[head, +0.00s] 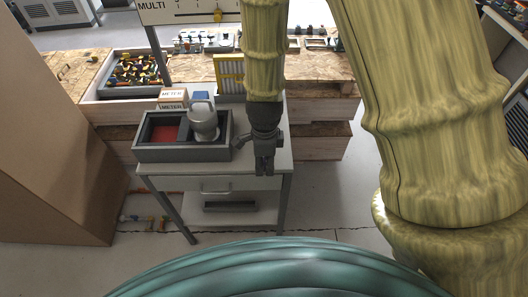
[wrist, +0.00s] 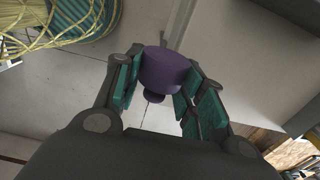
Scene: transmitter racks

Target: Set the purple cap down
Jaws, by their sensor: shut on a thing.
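The purple cap (wrist: 165,68) sits between the green-padded fingers of my gripper (wrist: 164,82) in the wrist view, with a smaller dark knob below its wide round part. My gripper (head: 264,165) is shut on it. In the head view the gripper points down near the front right of a small white table (head: 277,158). The cap cannot be made out there. In the wrist view grey floor shows behind the cap.
A dark grey tray (head: 148,153) with a red-floored part stands on the table, left of my gripper. A grey rounded object (head: 203,122) stands at the tray. Boxes marked METER (head: 172,94) are behind. A large brown box (head: 50,150) stands at left.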

